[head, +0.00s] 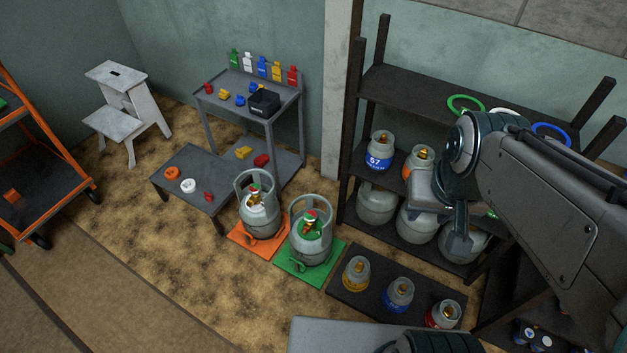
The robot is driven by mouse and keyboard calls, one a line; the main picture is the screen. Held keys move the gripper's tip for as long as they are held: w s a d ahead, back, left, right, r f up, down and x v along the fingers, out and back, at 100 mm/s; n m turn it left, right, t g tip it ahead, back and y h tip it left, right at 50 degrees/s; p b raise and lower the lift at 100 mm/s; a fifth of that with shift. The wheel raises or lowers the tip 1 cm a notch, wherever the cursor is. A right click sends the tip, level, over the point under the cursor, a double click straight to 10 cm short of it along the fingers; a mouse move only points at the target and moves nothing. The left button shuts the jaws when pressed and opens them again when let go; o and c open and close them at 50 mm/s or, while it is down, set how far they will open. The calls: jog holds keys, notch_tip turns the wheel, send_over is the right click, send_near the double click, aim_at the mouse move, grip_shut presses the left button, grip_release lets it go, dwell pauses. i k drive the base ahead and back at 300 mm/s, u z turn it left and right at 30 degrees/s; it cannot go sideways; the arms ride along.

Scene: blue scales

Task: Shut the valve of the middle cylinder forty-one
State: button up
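I cannot read the number forty-one on any cylinder. On the shelf, a small cylinder with a blue band marked 57 (379,151) stands at the left. An orange-banded cylinder (418,162) with a brass valve stands right of it, partly behind my arm. Three small cylinders stand on a low black platform: yellow-banded (356,274), blue-banded (398,294) in the middle, red-banded (443,315). Whether any valve is open is too small to tell. My gripper (458,245) hangs in front of the shelf's lower cylinders, and its opening cannot be made out.
Two large cylinders stand on an orange scale (240,243) and a green scale (288,273). Larger grey cylinders (376,204) fill the lower shelf. A low grey table (190,160) and a workbench (225,85) hold small coloured parts. Floor at front left is clear.

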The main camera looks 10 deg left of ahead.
aim_at(311, 216)
jog(key=k, duration=1.15)
jog(key=u, duration=0.65)
jog(key=i, duration=0.6)
jog(key=u, duration=0.8)
jog(key=i, duration=0.7)
jog(key=z, duration=0.7)
jog(key=i, duration=0.8)
jog(key=z, duration=0.9)
